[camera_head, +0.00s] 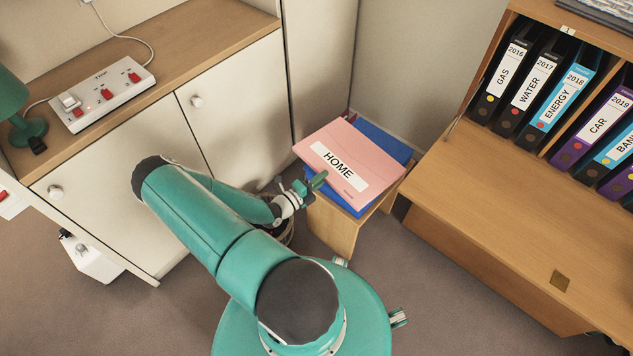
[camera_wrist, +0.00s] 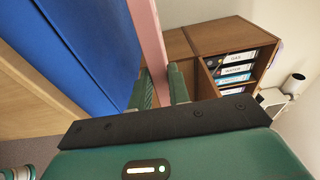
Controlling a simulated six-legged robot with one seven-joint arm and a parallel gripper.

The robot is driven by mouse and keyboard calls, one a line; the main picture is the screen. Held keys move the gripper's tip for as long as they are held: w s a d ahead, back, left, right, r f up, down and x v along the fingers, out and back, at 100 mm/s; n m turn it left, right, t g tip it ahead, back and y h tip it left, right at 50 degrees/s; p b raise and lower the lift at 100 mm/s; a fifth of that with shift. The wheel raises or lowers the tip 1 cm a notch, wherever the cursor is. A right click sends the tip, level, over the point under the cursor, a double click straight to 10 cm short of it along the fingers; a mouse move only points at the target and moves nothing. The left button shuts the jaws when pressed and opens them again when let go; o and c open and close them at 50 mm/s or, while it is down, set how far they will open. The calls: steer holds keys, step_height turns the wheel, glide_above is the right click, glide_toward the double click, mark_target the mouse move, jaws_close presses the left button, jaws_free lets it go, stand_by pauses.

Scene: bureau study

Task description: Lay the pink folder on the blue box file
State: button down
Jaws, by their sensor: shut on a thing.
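The pink folder (camera_head: 366,155), labelled HOME, lies over the blue box file (camera_head: 390,138) on a small wooden stand in the head view. The blue file shows along the folder's back right and front edges; the rest is hidden under it. My gripper (camera_head: 314,183) is shut on the folder's near left edge. In the wrist view the folder is a thin pink strip (camera_wrist: 149,42) between the fingers of my gripper (camera_wrist: 160,82), and the blue file (camera_wrist: 85,45) is close beside it. One finger sits between folder and file; contact farther along cannot be told.
The wooden stand (camera_head: 333,222) stands beside the white cabinet (camera_head: 240,105). A wooden bureau (camera_head: 480,200) with several binders (camera_head: 560,100) is at the right. A power strip (camera_head: 103,97) and green lamp (camera_head: 22,125) are on the cabinet top. Grey carpet is clear between stand and bureau.

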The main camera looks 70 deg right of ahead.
steer(key=shift+s+d+f, duration=0.25)
steer(key=shift+d+f, duration=0.05)
steer(key=shift+d, duration=0.25)
steer(key=shift+f, duration=3.5)
steer(key=c, duration=1.3)
jaws_free()
steer(key=shift+o, duration=0.2)
steer(key=o, duration=0.5)
steer(key=shift+a+f, duration=0.15)
steer(key=shift+w, duration=0.1)
